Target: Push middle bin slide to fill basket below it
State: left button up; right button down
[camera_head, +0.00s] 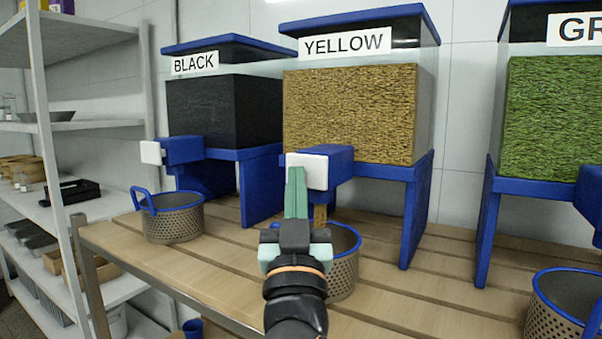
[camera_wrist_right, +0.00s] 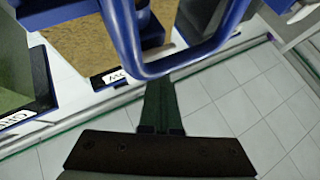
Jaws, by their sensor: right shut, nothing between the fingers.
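The middle bin, labelled YELLOW (camera_head: 350,110), holds yellow-brown grain. Its blue slide housing (camera_head: 331,165) has a white push plate (camera_head: 308,172) at the front. My right gripper (camera_head: 296,178) is shut and empty, its green fingers up against the plate's left part; exact contact is hard to tell. The perforated metal basket (camera_head: 343,272) with a blue rim stands below, partly hidden behind my gripper. The right wrist view shows the fingers (camera_wrist_right: 160,100) beside a curved blue bar (camera_wrist_right: 185,68). My left gripper is not in view.
The BLACK bin (camera_head: 222,110) stands to the left, with its own white plate (camera_head: 151,152) and basket (camera_head: 173,222). The green-filled bin (camera_head: 545,110) and another basket (camera_head: 560,310) are at right. All stand on a slatted wooden table (camera_head: 440,290). Shelving (camera_head: 45,150) is at far left.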

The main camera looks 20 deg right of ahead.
jog(key=shift+w+d, duration=0.2)
jog(key=shift+d, duration=0.05)
dwell(0.3)
jog(key=shift+s, duration=0.1)
pick_arm(q)
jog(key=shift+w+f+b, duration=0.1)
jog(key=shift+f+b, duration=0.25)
jog(key=shift+b, duration=0.05)
pick_arm(e)
jog(key=shift+s+a, duration=0.8)
jog(key=shift+a, duration=0.3)
jog(key=shift+a+f, duration=0.1)
